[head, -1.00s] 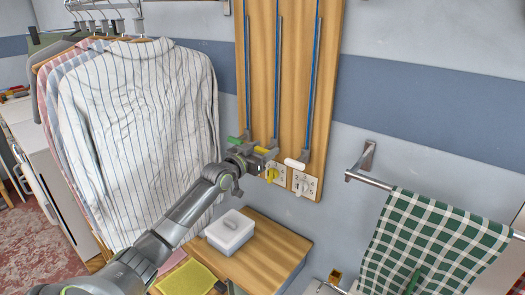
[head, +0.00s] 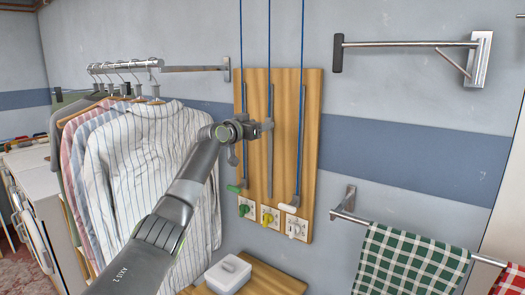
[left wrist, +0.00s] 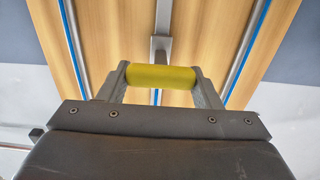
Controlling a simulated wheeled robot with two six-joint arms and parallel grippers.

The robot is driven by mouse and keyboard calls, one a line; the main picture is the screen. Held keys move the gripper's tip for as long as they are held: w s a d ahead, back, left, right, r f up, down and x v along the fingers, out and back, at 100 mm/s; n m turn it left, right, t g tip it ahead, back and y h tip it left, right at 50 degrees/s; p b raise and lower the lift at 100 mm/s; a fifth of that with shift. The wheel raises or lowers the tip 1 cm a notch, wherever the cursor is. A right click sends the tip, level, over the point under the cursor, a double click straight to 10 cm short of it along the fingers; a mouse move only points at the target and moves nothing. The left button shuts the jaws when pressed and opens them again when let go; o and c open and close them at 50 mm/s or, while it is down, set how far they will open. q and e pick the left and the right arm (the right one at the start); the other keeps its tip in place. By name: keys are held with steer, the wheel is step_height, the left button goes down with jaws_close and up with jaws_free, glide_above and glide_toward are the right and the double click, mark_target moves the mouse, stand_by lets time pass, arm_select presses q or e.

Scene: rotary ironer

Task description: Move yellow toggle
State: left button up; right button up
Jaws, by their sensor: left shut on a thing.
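The yellow toggle (left wrist: 160,77) is a short yellow cylinder, seen in the left wrist view between the two fingers of my left gripper (left wrist: 161,80), which is shut on it. In the head view the left gripper (head: 266,125) is at the middle rail (head: 270,165) of the wooden board (head: 312,130), in the upper half of the board. The toggle itself is hidden by the gripper there. My right gripper is not in view.
A green toggle (head: 235,188) and a white toggle (head: 286,207) sit low on the neighbouring rails. Numbered dials, one with a yellow knob (head: 268,217), are below. Striped shirts (head: 140,170) hang left. A towel bar (head: 343,209) and a wall bracket (head: 410,43) are right.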

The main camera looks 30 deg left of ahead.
arm_select(q)
step_height(320, 180, up, 8)
steer(key=p, duration=0.3)
steer(key=shift+r, duration=0.25)
steer(key=shift+r+p, duration=0.45)
steer(key=shift+r, duration=0.25)
steer(key=o, duration=1.3)
steer(key=shift+c, duration=0.2)
steer(key=shift+o, duration=0.6)
steer(key=shift+f, duration=0.2)
